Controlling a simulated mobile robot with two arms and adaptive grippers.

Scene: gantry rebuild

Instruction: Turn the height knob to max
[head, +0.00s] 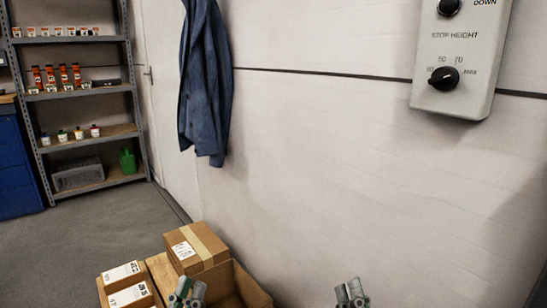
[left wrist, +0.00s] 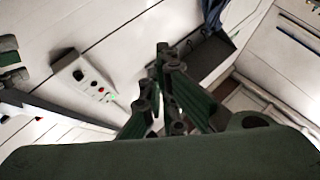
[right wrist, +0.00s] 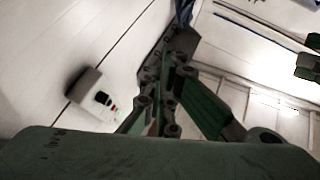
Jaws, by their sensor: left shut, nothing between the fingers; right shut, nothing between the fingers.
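The height knob (head: 443,78) is a black round knob on the lower part of a pale grey control box (head: 462,45) on the wall, at the upper right of the head view. My left gripper (head: 187,290) is shut and empty, low in the head view in front of the cardboard boxes. My right gripper (head: 352,292) is shut and empty at the bottom, well below and left of the control box. The control box also shows in the left wrist view (left wrist: 78,72) and the right wrist view (right wrist: 84,88).
A second black knob (head: 449,6) sits higher on the control box, near a DOWN label. Cardboard boxes (head: 205,243) stand at the lower left by the wall. A blue coat (head: 205,85) hangs on the wall. Metal shelves (head: 85,95) stand at the far left. The wall below the control box is bare.

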